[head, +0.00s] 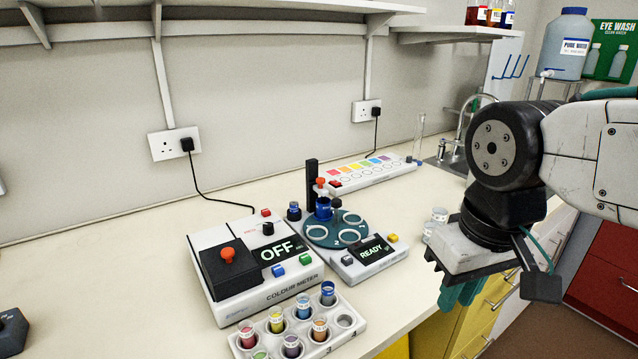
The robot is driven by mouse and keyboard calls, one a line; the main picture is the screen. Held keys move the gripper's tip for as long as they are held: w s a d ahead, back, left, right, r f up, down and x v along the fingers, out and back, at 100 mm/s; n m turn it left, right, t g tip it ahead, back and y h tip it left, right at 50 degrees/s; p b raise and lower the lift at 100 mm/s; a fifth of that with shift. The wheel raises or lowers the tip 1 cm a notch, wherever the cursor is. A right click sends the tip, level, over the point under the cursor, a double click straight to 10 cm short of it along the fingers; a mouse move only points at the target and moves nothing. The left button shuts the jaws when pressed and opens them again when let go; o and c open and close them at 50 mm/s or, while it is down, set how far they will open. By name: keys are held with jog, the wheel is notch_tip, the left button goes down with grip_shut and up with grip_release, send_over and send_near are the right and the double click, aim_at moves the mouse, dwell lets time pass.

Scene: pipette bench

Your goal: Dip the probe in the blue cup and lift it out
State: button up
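A round teal turntable (338,233) with ringed wells sits on the bench by a small unit whose screen reads READY. A blue cup (323,209) stands at the turntable's back edge, beside a black upright post (311,187). A red-topped piece (320,184), perhaps the probe, is directly above the blue cup; whether its tip is inside cannot be told. My gripper (459,295) hangs to the right of the unit, near the bench's front edge, well apart from the turntable. Its teal fingers point down; their gap is not clear from this side, and no held object is visible.
A colour meter (267,289) reading OFF stands left of the turntable. A white rack (346,321) of coloured vials lies in front. Clear containers (438,215) stand just behind my gripper. A colour-patch strip (355,178) lies behind. The left bench is mostly clear.

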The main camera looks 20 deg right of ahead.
jog(key=shift+o, duration=0.8)
jog(key=shift+w+a+f, duration=0.1)
jog(key=shift+f, duration=0.2)
jog(key=m+t+h, duration=0.2)
jog(key=m+t, duration=0.1)
jog(key=m, duration=0.2)
send_near(321, 179)
jog(key=x, duration=0.8)
jog(key=shift+w, duration=0.15)
